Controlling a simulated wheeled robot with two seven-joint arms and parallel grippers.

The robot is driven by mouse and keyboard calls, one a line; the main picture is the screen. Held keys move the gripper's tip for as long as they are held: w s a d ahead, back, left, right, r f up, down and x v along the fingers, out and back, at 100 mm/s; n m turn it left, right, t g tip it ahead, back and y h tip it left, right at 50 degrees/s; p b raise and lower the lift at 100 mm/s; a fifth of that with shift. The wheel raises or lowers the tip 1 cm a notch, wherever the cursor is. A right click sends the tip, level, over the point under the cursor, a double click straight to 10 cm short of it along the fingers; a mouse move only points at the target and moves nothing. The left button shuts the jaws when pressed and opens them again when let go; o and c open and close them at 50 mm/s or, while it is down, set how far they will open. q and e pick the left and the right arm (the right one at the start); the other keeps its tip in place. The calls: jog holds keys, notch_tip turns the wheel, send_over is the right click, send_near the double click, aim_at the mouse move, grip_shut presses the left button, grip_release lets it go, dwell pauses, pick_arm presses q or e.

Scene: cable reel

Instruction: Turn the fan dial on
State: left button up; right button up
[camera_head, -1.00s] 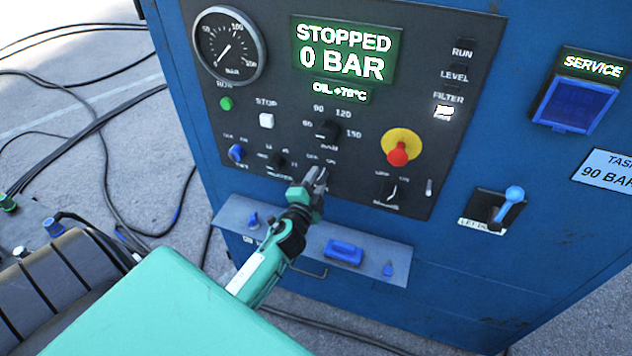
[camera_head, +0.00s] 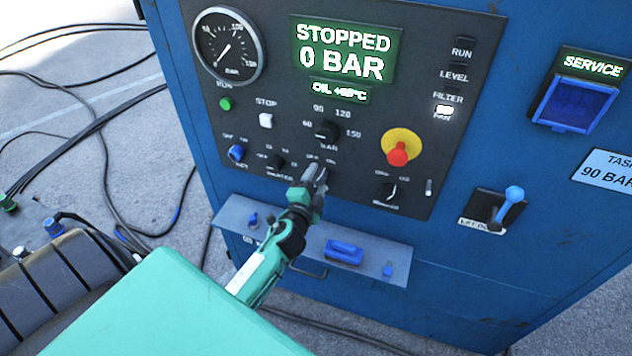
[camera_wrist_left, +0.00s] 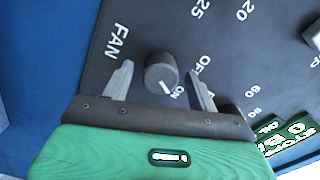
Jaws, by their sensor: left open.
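The fan dial (camera_wrist_left: 160,70) is a dark round knob on the black panel, beside the printed word FAN, in the left wrist view. Its white pointer mark is turned toward the ON label. My left gripper (camera_wrist_left: 158,72) is open with one finger on each side of the dial, apart from it as far as I can see. In the head view my left gripper (camera_head: 316,172) is at the panel's lower middle and hides the dial. My right gripper is not in view.
The blue cabinet's panel has a red emergency button (camera_head: 398,153), a pressure dial (camera_head: 326,131), a heater dial (camera_head: 275,161) and a blue knob (camera_head: 236,152) nearby. A shelf (camera_head: 388,257) below holds blue items. A green display (camera_head: 343,52) reads STOPPED, 0 BAR.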

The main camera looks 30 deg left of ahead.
pick_arm(q)
jog(key=b+v, duration=0.4)
jog(key=v, duration=0.9)
jog(key=shift+s+d, duration=0.15)
jog(key=shift+s, duration=0.2)
